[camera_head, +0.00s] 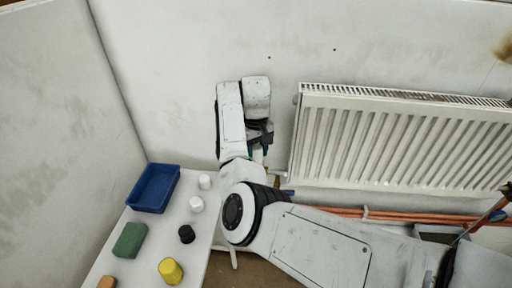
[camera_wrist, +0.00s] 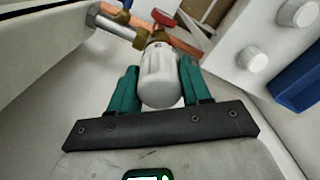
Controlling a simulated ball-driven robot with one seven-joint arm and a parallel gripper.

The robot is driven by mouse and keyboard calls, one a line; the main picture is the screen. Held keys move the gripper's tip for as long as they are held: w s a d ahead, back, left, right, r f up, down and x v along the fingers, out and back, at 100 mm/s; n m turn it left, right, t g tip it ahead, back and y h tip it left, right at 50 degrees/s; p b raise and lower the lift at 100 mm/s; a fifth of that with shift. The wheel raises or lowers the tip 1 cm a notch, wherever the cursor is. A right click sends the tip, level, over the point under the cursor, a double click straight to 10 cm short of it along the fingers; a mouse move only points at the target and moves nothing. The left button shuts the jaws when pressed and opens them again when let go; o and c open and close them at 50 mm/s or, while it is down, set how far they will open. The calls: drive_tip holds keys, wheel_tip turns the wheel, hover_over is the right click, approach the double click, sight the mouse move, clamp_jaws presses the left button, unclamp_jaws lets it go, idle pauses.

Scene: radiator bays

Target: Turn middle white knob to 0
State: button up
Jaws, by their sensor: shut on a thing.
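A white ribbed valve knob (camera_wrist: 159,80) sits on a brass fitting (camera_wrist: 157,40) in the wrist view. My gripper (camera_wrist: 158,74) has a teal finger on each side of it and is shut on it. The knob's number scale cannot be read. In the head view my gripper (camera_head: 262,152) is low at the left end of the white radiator (camera_head: 395,140). My arm hides the knob there. Only this one radiator shows in the head view.
A white table (camera_head: 160,222) left of my arm bears a blue tray (camera_head: 153,188), two white caps (camera_head: 197,204), a black knob (camera_head: 186,234), a green block (camera_head: 129,240) and a yellow piece (camera_head: 170,271). Copper pipes (camera_head: 385,215) run below the radiator. A red handwheel (camera_wrist: 163,17) is beyond the knob.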

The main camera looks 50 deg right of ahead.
drive_tip(key=m+p, duration=0.1)
drive_tip(key=m, duration=0.2)
drive_tip(key=shift+r+m+p, duration=0.15)
drive_tip(key=shift+m+p, duration=0.25)
drive_tip(key=m+p, duration=0.1)
drive_tip(key=m, duration=0.2)
drive_tip(key=shift+m, duration=0.3)
drive_tip(key=m+p, duration=0.1)
drive_tip(key=m, duration=0.2)
drive_tip(key=shift+m, duration=0.3)
drive_tip(key=m, duration=0.4)
drive_tip(key=shift+w, duration=0.1)
drive_tip(key=m, duration=0.8)
drive_tip(key=shift+m, duration=0.3)
drive_tip(key=m, duration=0.3)
drive_tip(key=shift+m, duration=0.3)
drive_tip(key=shift+m+b, duration=0.6)
drive_tip(key=shift+m, duration=1.3)
